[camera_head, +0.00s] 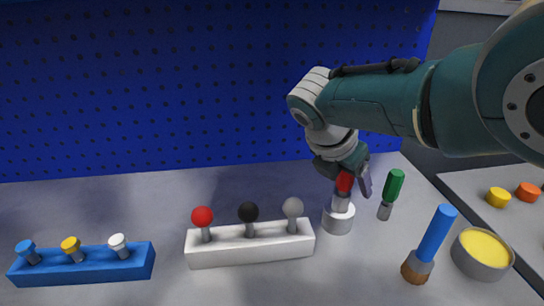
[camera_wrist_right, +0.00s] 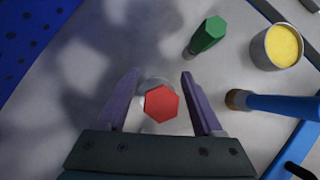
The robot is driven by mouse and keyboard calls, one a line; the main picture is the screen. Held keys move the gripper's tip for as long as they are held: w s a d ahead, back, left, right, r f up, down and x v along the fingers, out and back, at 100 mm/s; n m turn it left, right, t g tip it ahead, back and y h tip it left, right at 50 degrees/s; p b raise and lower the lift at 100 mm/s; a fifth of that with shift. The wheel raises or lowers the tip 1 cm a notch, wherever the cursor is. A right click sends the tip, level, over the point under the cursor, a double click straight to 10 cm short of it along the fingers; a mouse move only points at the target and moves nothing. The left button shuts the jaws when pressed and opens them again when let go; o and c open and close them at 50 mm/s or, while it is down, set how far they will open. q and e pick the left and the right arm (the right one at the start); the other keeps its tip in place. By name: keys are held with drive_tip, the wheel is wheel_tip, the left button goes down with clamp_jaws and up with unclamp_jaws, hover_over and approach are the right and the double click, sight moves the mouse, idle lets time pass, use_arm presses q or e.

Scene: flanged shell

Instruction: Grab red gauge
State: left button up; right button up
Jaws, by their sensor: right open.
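The red gauge (camera_head: 344,182) stands upright in a round white holder (camera_head: 338,219) on the bench. In the wrist view its red hexagonal top (camera_wrist_right: 161,103) lies between the two purple fingers of my right gripper (camera_wrist_right: 160,76). The fingers are open, with a visible gap on each side of the red top. In the head view my right gripper (camera_head: 349,186) is above the holder, with a finger on the right side of the red handle. Part of the gauge is hidden by the gripper. My left gripper is not in view.
A green-handled tool (camera_head: 393,187) stands close to the right. A blue-handled brush (camera_head: 434,235) and a tin of yellow (camera_head: 483,253) are further right. A white block with three ball-topped pegs (camera_head: 250,248) is to the left, then a blue block (camera_head: 84,268). A blue pegboard (camera_head: 180,90) rises behind.

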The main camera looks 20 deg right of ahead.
drive_tip(key=shift+d, duration=0.1)
clamp_jaws()
idle(0.5)
idle(0.3)
